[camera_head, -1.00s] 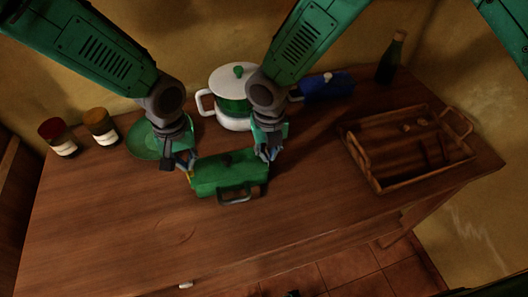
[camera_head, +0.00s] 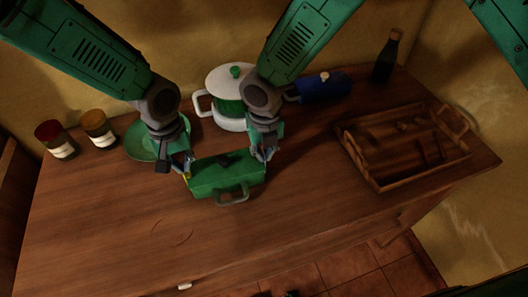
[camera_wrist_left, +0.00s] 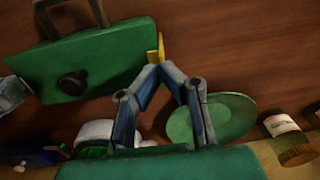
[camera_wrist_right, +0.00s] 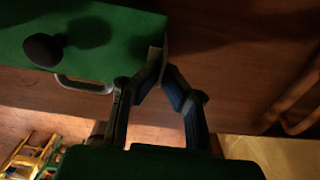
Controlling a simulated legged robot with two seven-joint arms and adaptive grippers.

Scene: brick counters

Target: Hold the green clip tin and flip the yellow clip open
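The green clip tin (camera_head: 228,175) lies on the wooden counter between my two grippers. It has a dark knob on its lid and a grey handle on its near side. The yellow clip (camera_wrist_left: 155,45) is at its left end. My left gripper (camera_head: 186,166) has its fingertips drawn together at this clip; the fingertips show in the left wrist view (camera_wrist_left: 160,68). My right gripper (camera_head: 265,152) is at the tin's right end. In the right wrist view its fingertips (camera_wrist_right: 160,64) close on a small grey tab at the tin's edge.
A green plate (camera_head: 142,140) and two jars (camera_head: 97,128) stand left. A white pot (camera_head: 228,84), a blue box (camera_head: 322,87) and a dark bottle (camera_head: 386,60) stand behind. A wooden tray (camera_head: 400,182) is right.

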